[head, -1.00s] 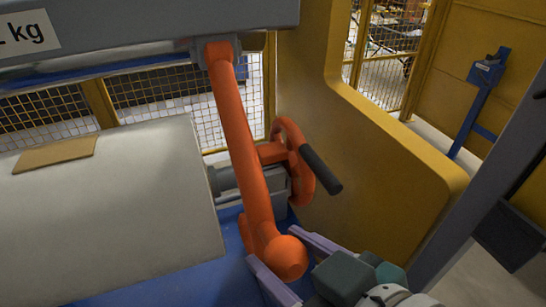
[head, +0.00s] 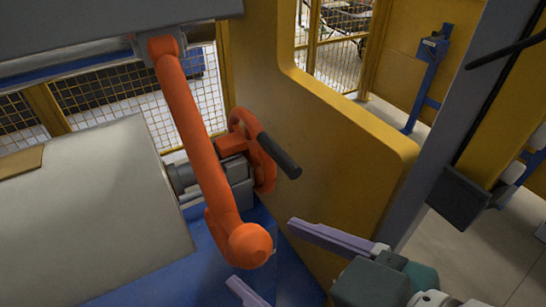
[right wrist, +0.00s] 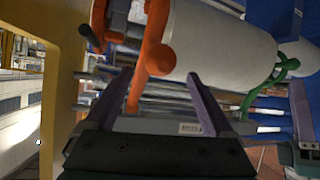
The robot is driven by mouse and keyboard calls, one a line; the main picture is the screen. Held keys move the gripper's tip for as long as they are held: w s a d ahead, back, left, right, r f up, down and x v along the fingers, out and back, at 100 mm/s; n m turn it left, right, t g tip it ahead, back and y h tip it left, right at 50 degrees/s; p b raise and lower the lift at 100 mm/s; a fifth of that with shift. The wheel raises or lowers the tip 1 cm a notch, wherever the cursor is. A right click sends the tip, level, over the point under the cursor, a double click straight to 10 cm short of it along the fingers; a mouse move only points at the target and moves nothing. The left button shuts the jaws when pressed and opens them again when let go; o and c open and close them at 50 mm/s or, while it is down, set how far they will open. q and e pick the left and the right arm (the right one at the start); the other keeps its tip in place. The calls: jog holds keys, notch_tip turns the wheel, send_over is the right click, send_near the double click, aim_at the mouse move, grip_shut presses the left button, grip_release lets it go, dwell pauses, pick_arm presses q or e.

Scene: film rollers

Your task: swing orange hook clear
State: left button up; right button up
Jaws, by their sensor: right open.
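The orange hook (head: 195,125) hangs from a bracket on the grey beam and slants down to a round ball end (head: 250,244). It leans across the front of the big pale roll's right end. My right gripper (head: 262,252) is open, its two lilac fingers spread wide on either side of the ball end and apart from it. In the right wrist view the hook (right wrist: 150,58) shows between and just beyond the fingertips, with nothing gripped. At that view's right edge, a lilac finger-like part (right wrist: 301,112) may belong to my left gripper; its jaws cannot be made out.
The pale roll (head: 85,215) lies at left above a blue base (head: 190,275). An orange handwheel (head: 262,165) with a black handle (head: 280,156) is right behind the hook. A yellow wall (head: 330,130) bounds the right. A green hook (right wrist: 268,82) is at the roll's far end.

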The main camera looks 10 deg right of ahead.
jog(key=shift+v, duration=2.15)
